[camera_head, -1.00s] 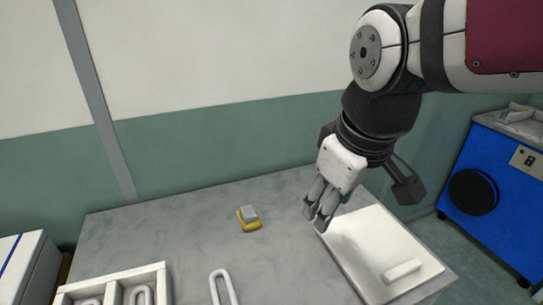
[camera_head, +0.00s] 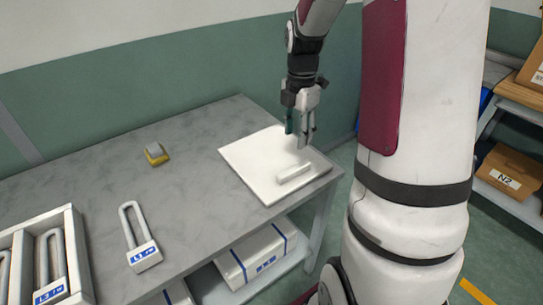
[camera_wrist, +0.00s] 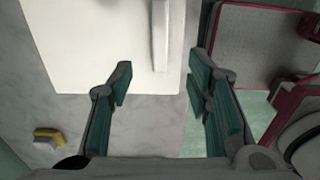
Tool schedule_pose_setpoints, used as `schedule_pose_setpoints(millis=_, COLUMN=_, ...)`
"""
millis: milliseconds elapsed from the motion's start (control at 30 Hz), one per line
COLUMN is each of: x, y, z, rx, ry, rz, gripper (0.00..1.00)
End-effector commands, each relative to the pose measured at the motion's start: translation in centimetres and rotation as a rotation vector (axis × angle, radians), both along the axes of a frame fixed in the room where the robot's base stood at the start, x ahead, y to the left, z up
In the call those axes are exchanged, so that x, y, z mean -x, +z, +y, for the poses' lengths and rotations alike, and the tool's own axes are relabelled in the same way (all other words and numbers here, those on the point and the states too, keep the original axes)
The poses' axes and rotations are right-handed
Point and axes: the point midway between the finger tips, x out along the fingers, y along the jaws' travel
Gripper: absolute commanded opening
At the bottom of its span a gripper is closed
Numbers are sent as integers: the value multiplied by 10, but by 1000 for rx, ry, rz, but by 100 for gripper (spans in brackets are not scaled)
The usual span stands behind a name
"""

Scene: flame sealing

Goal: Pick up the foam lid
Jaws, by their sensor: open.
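The foam lid (camera_head: 252,155) is a flat white slab with a raised bar handle (camera_head: 295,172) near its right end. It lies on the right end of the grey table. In the wrist view the lid (camera_wrist: 90,45) fills the upper left, with the handle (camera_wrist: 161,38) upright at top centre. My gripper (camera_head: 301,138) points down over the far right part of the lid, behind the handle. In the wrist view my gripper (camera_wrist: 159,84) is open with nothing between its fingers. The handle lies ahead of them, between their lines. The height above the lid is hard to tell.
A yellow and grey block (camera_head: 156,153) sits at the table's back left. A white U-shaped piece with a blue label (camera_head: 144,254) lies at the front. A white tray (camera_head: 75,232) with similar pieces stands at left. A white box (camera_head: 258,256) sits underneath. The table's middle is clear.

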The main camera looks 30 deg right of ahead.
Motion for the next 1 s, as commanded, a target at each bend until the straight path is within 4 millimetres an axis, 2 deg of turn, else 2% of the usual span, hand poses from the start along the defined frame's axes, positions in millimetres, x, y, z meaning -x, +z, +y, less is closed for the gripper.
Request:
schedule_pose_setpoints(millis=300, x=1, y=-57, z=1, rx=-2, ry=2, rz=5, gripper=45)
schedule_pose_setpoints(millis=400, x=0, y=-71, z=1, rx=-1, ry=1, rz=3, gripper=45)
schedule_pose_setpoints(millis=667, x=1, y=-88, z=1, rx=-1, ry=-1, rz=3, gripper=45)
schedule_pose_setpoints(millis=900, x=1, y=-123, z=0, rx=-2, ry=0, rz=3, gripper=45)
schedule_pose_setpoints(millis=1000, x=1, y=-130, z=0, rx=-1, ry=-1, rz=2, gripper=45)
